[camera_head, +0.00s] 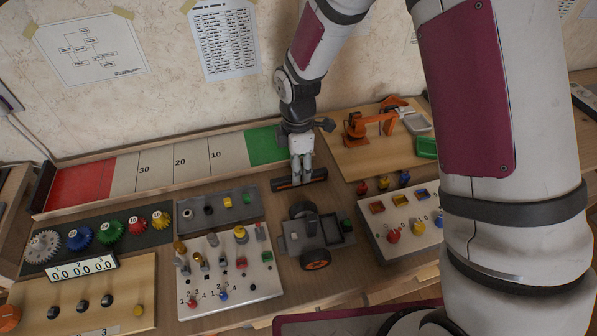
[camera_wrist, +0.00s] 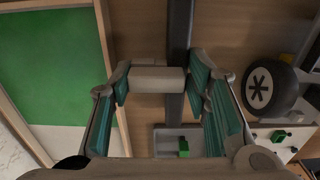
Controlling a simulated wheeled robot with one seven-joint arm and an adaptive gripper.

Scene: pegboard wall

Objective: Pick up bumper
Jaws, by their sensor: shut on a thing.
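The bumper (camera_head: 317,178) is a dark, narrow bar lying crosswise under my gripper (camera_head: 301,177) in the head view. In the wrist view the bumper (camera_wrist: 179,30) shows as a dark upright strip with a light grey block (camera_wrist: 157,79) at its side. My gripper (camera_wrist: 157,80) has its two teal-padded fingers closed on either side of that block. The head view does not clearly show whether the bumper touches the table or hangs just above it.
A small grey vehicle chassis (camera_head: 322,236) with dark wheels stands just in front of the bumper. The numbered track with its green end (camera_head: 264,146) is behind left. A wooden board with an orange arm model (camera_head: 358,128) is at right. Peg boards crowd the front.

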